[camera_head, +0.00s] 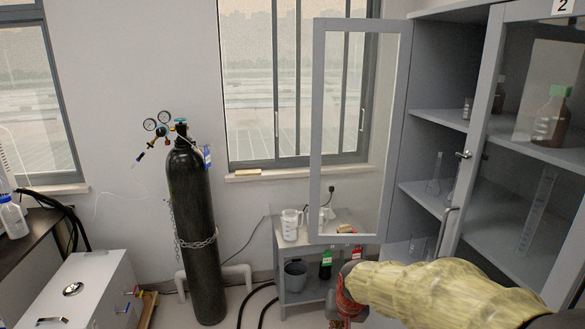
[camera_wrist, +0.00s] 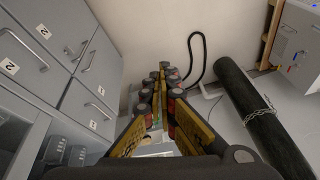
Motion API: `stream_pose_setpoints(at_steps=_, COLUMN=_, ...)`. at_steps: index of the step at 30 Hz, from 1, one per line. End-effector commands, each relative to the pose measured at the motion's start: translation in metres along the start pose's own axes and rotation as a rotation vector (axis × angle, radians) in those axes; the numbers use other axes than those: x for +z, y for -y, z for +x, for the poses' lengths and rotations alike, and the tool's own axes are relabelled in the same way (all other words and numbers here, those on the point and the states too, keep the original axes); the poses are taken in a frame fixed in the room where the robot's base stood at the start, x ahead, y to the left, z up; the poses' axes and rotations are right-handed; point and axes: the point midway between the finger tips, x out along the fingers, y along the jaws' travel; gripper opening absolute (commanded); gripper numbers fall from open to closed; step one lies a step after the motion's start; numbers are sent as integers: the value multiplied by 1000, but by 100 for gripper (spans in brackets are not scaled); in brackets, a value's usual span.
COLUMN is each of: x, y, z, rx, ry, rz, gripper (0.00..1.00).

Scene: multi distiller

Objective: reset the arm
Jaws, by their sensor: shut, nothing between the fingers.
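My arm, in a yellowish cover with a red and dark joint at its end, reaches in from the lower right of the head view, in front of the grey cabinet. My gripper (camera_wrist: 161,80) shows in the wrist view as two yellow and black fingers that run together at their tips. It is shut and empty. In the head view, the gripper's tips are not clearly seen at the bottom edge.
The grey cabinet (camera_head: 437,158) has its left glass door (camera_head: 318,130) swung open; glassware stands on its shelves. A small side table (camera_head: 340,222) holds a white jug (camera_head: 290,224). A tall black gas cylinder (camera_head: 192,235) stands left, chained. Closed drawers (camera_wrist: 55,45) show left in the wrist view.

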Motion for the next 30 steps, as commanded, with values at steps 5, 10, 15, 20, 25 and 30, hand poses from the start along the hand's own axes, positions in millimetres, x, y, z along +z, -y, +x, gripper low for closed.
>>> stream_pose_setpoints(at_steps=5, x=82, y=-33, z=-74, rx=27, ry=89, rz=-121, gripper=0)
stream_pose_setpoints(at_steps=10, x=149, y=-58, z=-127, rx=40, ry=119, rz=-176, gripper=0)
stream_pose_setpoints(at_steps=15, x=194, y=-74, z=-167, rx=47, ry=61, rz=-164, gripper=0)
stream_pose_setpoints(at_steps=20, x=205, y=-82, z=-197, rx=48, ry=-52, rz=-144, gripper=0)
stream_pose_setpoints(at_steps=25, x=200, y=-84, z=-221, rx=48, ry=-138, rz=-130, gripper=0)
stream_pose_setpoints(at_steps=30, x=199, y=-86, z=-225, rx=51, ry=-151, rz=-122, gripper=0)
